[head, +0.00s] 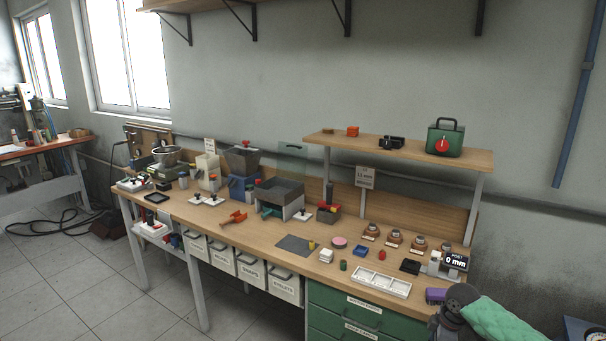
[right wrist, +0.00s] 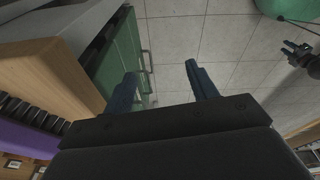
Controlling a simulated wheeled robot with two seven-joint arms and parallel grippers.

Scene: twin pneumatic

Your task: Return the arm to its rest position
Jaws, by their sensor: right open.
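My right gripper (right wrist: 160,70) shows in the right wrist view with its two blue fingers spread apart and nothing between them. Tiled floor lies beyond the fingers, and the wooden bench edge (right wrist: 40,75) and a green drawer front (right wrist: 122,50) are to their left. In the head view my right arm (head: 500,318) is at the bottom right corner, by the bench's right end; its fingers are hidden there. A small dark gripper-like part (right wrist: 300,55) at the right edge of the wrist view may be my left gripper; its jaws are too small to judge.
The workbench (head: 230,240) carries several tools, boxes and fittings. A purple block (head: 437,295) and a white tray (head: 382,285) sit near its right end, close to my arm. A raised shelf (head: 400,152) holds a green case (head: 445,138). Floor in front is clear.

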